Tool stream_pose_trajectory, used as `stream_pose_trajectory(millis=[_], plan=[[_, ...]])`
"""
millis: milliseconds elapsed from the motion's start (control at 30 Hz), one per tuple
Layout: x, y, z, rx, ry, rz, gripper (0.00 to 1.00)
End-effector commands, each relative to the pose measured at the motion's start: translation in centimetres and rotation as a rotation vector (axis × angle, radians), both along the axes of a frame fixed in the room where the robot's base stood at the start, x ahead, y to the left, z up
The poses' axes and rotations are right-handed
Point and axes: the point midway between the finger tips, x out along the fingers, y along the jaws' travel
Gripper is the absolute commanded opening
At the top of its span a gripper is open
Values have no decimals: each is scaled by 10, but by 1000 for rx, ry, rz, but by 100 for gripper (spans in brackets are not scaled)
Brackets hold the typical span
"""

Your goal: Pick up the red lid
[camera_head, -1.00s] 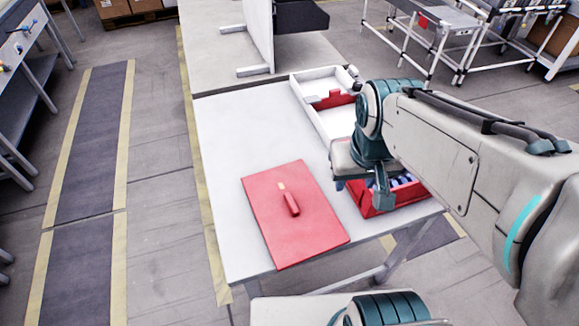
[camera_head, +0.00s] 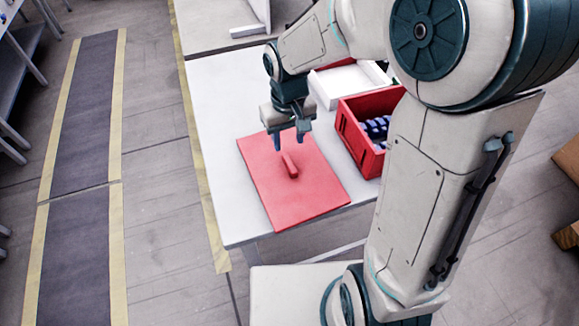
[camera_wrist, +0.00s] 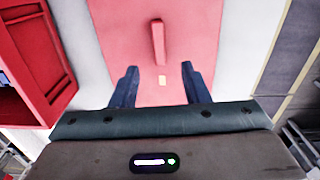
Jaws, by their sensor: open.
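The red lid (camera_head: 309,193) is a flat rectangular panel lying on the white table, with a raised red bar handle (camera_head: 289,165) at its middle. In the wrist view the lid (camera_wrist: 190,28) fills the upper middle, and the handle (camera_wrist: 158,42) points toward the gap between my fingers. My gripper (camera_head: 288,144) is open and empty, pointing down above the far part of the lid, close to the handle. In the wrist view its two blue fingers (camera_wrist: 158,84) stand apart on either side of the handle's line. The handle is not between the fingertips.
A red crate (camera_head: 345,128) holding several blue items stands right of the lid; its side (camera_wrist: 58,75) shows at left in the wrist view. A white tray (camera_head: 325,93) lies behind it. The white table (camera_head: 222,112) is bare left of the lid.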

Motion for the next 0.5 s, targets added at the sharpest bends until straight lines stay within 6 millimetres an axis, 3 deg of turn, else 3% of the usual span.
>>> stream_pose_trajectory(millis=[100,367,500], plan=[[-1,0,-21,0,4,1,42],[-1,-1,-41,-1,2,0,42],[-3,-2,-61,-1,5,0,42]])
